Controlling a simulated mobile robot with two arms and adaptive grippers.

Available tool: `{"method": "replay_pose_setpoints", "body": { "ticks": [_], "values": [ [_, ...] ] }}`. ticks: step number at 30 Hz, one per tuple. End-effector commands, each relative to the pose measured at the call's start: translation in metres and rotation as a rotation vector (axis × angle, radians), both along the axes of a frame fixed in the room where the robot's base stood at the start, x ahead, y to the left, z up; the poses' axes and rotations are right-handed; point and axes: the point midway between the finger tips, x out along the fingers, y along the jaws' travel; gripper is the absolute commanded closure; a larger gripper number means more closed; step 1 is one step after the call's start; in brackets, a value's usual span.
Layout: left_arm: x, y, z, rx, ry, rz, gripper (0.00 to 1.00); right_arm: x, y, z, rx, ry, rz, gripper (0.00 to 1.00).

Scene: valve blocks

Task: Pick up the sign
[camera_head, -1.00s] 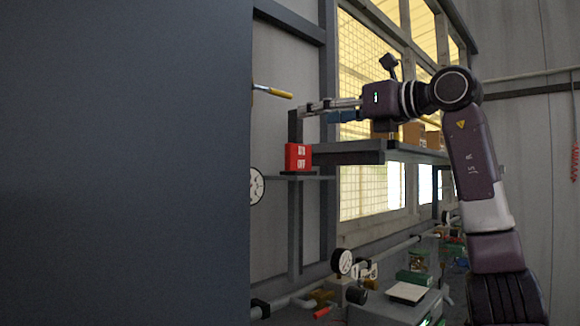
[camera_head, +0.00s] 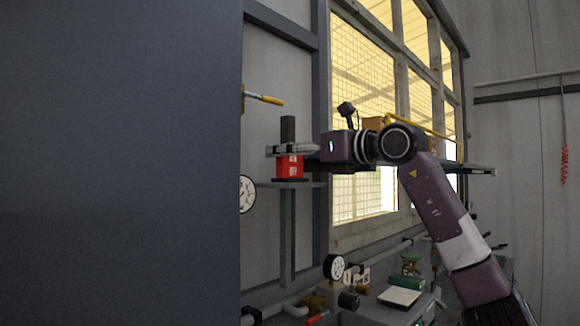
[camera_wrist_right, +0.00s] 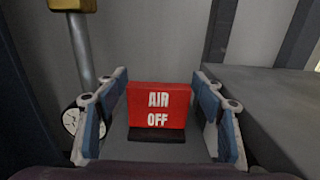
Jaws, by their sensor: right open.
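The sign (camera_head: 289,167) is a red block standing upright on a small dark base on a grey shelf by the wall. In the right wrist view the sign (camera_wrist_right: 158,106) reads "AIR OFF" in white letters and faces the camera. My right gripper (camera_head: 275,150) has come in from the right at the level of the sign's upper part. In the right wrist view its fingers (camera_wrist_right: 160,95) are spread, one on each side of the sign, with gaps showing. My left gripper is not in view.
A large dark flat surface (camera_head: 120,160) fills the left. A yellow-handled valve lever (camera_head: 264,99) is above left of the sign, and a gauge (camera_head: 246,194) is below left. Pipes and a gauge (camera_head: 334,267) are below.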

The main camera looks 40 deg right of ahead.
Motion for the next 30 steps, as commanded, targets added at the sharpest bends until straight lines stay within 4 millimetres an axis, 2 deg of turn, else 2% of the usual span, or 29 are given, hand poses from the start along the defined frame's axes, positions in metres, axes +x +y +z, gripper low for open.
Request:
{"method": "replay_pose_setpoints", "body": {
  "ticks": [6,15,25,30],
  "values": [
    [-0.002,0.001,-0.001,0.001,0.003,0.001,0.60,0.001,0.000,-0.001,0.000,0.000,0.000,0.39],
    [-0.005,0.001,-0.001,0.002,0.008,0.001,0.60,0.000,0.000,-0.001,0.000,0.000,-0.001,0.72],
    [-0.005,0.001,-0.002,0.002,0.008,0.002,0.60,0.000,0.000,0.001,0.001,-0.001,0.000,0.73],
    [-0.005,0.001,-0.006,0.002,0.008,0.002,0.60,-0.003,0.000,0.012,0.002,-0.003,0.002,0.73]
  ]
}}
